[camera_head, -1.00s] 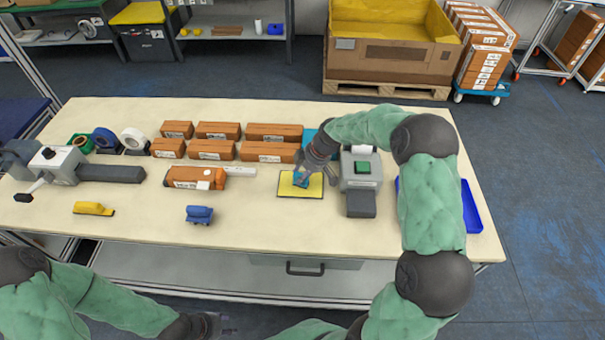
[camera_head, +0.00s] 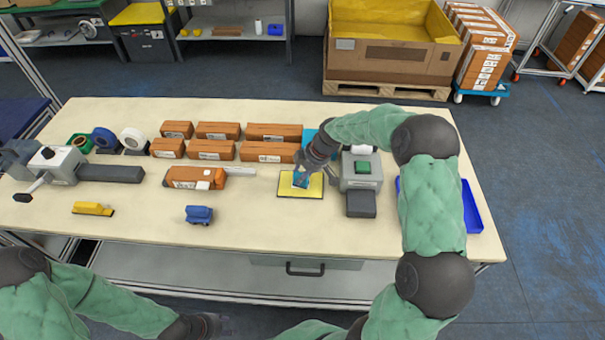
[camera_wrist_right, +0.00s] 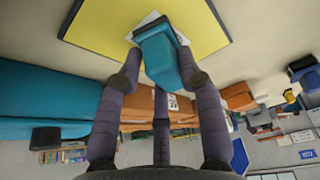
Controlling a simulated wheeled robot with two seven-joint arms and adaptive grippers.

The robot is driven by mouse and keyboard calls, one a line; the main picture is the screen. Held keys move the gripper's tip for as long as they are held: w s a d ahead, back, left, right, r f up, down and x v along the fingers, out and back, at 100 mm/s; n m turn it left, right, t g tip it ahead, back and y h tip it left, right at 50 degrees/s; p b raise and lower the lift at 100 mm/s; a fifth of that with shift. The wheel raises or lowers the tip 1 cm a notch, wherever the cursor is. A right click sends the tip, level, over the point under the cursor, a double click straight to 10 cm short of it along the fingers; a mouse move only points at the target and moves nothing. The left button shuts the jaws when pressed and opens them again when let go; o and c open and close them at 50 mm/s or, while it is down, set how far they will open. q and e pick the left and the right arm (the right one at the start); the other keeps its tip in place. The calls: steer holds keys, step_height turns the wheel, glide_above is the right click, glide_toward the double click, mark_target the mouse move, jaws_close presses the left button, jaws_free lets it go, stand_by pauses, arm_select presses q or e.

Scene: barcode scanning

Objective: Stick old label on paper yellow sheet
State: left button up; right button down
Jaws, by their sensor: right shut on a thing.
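The yellow sheet (camera_head: 317,187) lies flat on the table, left of the grey printer-like device. My right gripper (camera_head: 304,174) is over the sheet, shut on a teal block-like tool (camera_wrist_right: 158,58). In the right wrist view, the tool's far end is at the yellow sheet (camera_wrist_right: 105,28). A small white label (camera_wrist_right: 150,19) shows at that end, over the sheet and partly hidden by the tool. I cannot tell whether the label is stuck to the sheet. My left gripper (camera_head: 216,325) is low at the front, off the table, its fingers unclear.
The grey device (camera_head: 360,180) stands close right, with a blue tray (camera_head: 471,208) beyond. The front table area is mostly clear.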

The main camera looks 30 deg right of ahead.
mark_target(302, 173)
stand_by(0.3)
steer(key=shift+r+p, duration=1.7)
steer(key=shift+r, duration=1.75)
